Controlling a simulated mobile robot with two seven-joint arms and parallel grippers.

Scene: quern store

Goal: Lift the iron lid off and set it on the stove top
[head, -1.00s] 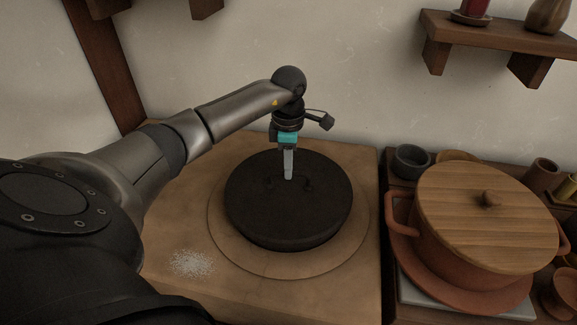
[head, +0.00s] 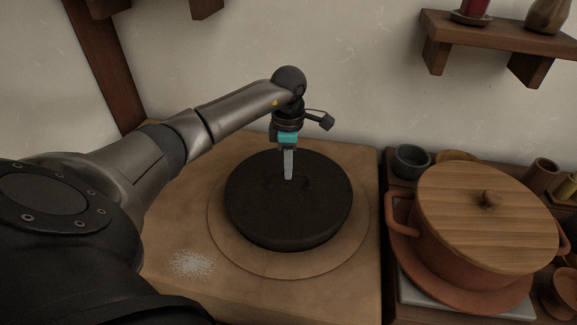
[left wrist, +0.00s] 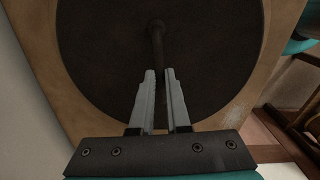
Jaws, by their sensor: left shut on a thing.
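The iron lid (head: 290,218) is a dark, round, thick disc over the pale ring on the clay stove top (head: 345,295). It looks level; I cannot tell whether there is a gap under it. My left gripper (head: 288,178) points down at the lid's middle from above. In the left wrist view its two grey fingers (left wrist: 158,74) are closed on the lid's dark bar handle (left wrist: 157,42), one on each side, with the lid (left wrist: 95,50) behind. The fingers hide part of the handle. My right gripper is not seen.
A terracotta pot (head: 450,245) with a wooden lid (head: 488,222) stands to the right. A dark small bowl (head: 411,160) and small pots stand behind it. White grains (head: 192,264) lie on the stove's front left. A wall shelf (head: 500,35) hangs upper right.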

